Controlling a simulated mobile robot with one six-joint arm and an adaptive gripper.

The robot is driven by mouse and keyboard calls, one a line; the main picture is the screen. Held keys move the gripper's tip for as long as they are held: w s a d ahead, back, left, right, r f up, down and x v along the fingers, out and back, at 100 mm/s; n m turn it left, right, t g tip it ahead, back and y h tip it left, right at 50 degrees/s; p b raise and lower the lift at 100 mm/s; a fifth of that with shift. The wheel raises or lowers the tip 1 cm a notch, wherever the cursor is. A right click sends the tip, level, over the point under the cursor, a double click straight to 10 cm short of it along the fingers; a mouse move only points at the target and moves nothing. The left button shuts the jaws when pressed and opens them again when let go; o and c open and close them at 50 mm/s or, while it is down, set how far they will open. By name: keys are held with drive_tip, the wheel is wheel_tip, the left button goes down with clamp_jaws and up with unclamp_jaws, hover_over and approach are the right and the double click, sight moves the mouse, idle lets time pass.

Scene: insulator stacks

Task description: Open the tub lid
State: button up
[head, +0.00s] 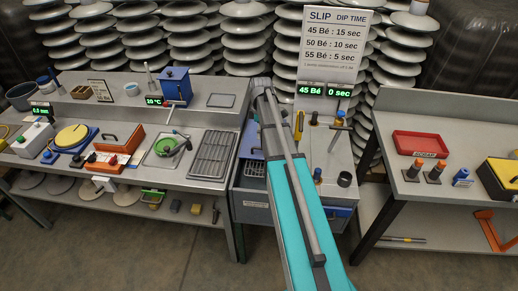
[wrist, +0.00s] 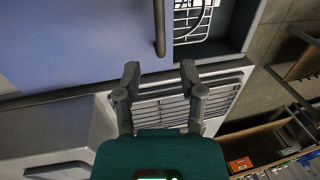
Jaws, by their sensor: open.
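The tub (head: 256,212) is a grey box at the centre of the head view, partly behind my arm. Its blue lid (head: 250,144) shows left of the arm, and fills the upper left of the wrist view (wrist: 80,45). A dark bar handle (wrist: 159,30) stands on the lid. The lid covers only part of the opening; a white wire rack (wrist: 193,18) shows inside, right of the lid. My gripper (wrist: 160,69) is open and empty, with the handle's near end just ahead between its fingertips in the picture. My gripper cannot be made out in the head view.
A slotted metal drain tray (head: 213,154) lies on the left bench. A yellow-handled tool (head: 298,125) and a black cup (head: 345,179) are right of my arm. A sign (head: 336,40) stands behind. The right bench holds a red tray (head: 420,144).

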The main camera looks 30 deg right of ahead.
sight(259, 144)
drive_tip(key=shift+s+a+f+b, duration=0.1)
drive_tip(key=shift+s+f+b, duration=0.05)
drive_tip(key=shift+f+b, duration=0.75)
drive_tip(key=shift+s+a+f+b, duration=0.1)
drive_tip(key=shift+s+f+b, duration=0.1)
drive_tip(key=shift+f+b, duration=0.65)
drive_tip(key=shift+s+a+f+b, duration=0.1)
drive_tip(key=shift+s+f+b, duration=0.05)
drive_tip(key=shift+f+b, duration=0.75)
drive_tip(key=shift+f, duration=0.15)
drive_tip(key=shift+c, duration=0.3)
clamp_jaws()
